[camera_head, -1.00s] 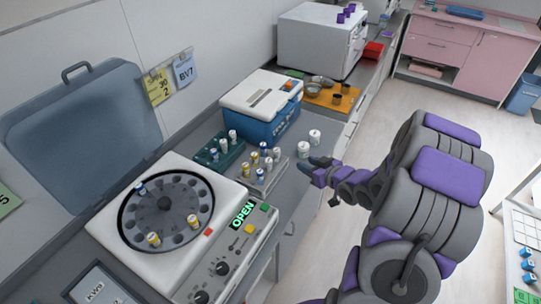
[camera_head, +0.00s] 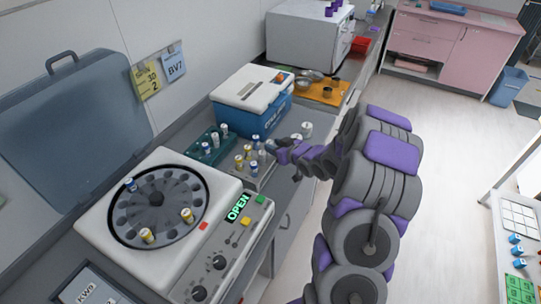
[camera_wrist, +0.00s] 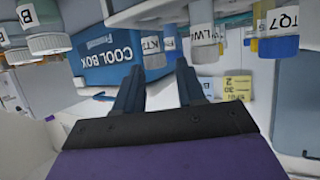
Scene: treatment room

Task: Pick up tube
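My gripper (camera_head: 273,147) is over the right side of a grey rack (camera_head: 265,183) on the counter. In the wrist view my gripper (camera_wrist: 157,72) has its two dark fingers apart, with nothing held between them. A tube marked KT3 (camera_wrist: 153,46) appears just beyond the fingertips, roughly in line with the gap. Tubes marked LW (camera_wrist: 206,40) and TQ7 (camera_wrist: 282,30) hang to its right in this upside-down picture. In the head view, yellow-based tubes (camera_head: 239,161) and a blue-based tube (camera_head: 254,168) stand in the grey rack. The arm partly hides the rack's right side.
A centrifuge (camera_head: 103,206) with its lid (camera_head: 60,120) raised and an OPEN display stands at left, several tubes in its rotor. A teal rack (camera_head: 197,158) and a blue cool box (camera_head: 262,120) stand behind the grey rack. A white bottle (camera_head: 306,129) stands close to my gripper.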

